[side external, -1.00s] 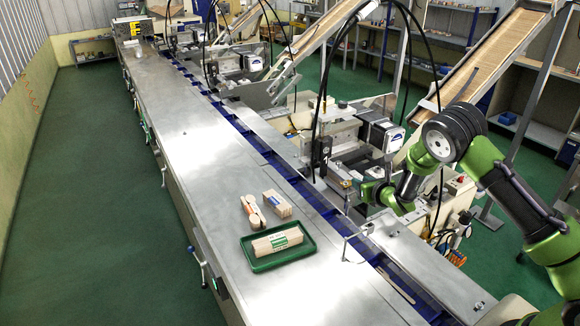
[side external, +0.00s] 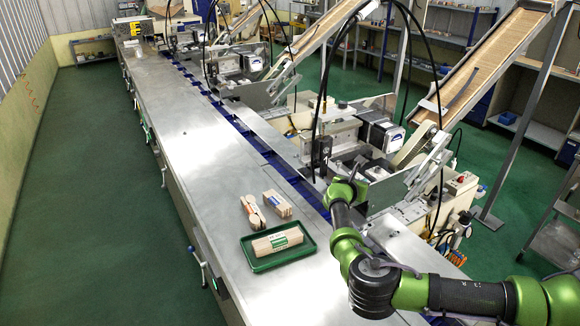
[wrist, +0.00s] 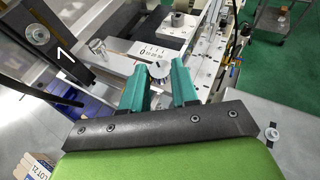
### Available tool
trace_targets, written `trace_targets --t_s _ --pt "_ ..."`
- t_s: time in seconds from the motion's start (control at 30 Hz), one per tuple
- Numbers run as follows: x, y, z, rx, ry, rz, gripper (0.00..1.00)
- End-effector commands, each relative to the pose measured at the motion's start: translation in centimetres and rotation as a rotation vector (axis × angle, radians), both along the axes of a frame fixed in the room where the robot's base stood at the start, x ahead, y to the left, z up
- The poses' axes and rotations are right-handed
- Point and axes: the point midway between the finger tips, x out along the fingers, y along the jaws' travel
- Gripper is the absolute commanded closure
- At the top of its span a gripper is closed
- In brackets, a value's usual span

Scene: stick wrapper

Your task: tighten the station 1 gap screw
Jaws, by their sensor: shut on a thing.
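The station 1 gap screw shows in the wrist view as a small round pale knob (wrist: 159,71), just in front of a white scale plate (wrist: 154,51) with black numbers. My gripper (wrist: 158,66) has its two teal fingers on either side of the knob, shut on it. The fingers hide part of the knob's sides, and its turn angle is too small to read. In the side external view my gripper is at the station beside the conveyor, and my own arm hides the screw and fingertips.
A black plate marked 1 (wrist: 60,48) stands left of my fingers. In the side external view, a green tray (side external: 279,258) with a stick bundle sits on the steel table (side external: 190,170). Two more bundles lie behind it. Machine parts crowd the station; the table's middle is clear.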

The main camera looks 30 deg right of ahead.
Motion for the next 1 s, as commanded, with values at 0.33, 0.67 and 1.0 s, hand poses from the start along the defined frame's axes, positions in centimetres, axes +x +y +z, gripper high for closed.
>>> trace_targets --t_s 0.33,0.67,1.0 --pt "0.81 0.19 -0.22 0.010 -0.003 -0.265 1.00" --pt "1.10 0.23 -0.33 0.011 -0.002 -0.406 1.00" --pt "1.21 0.27 -0.42 0.010 0.001 -0.469 1.00"
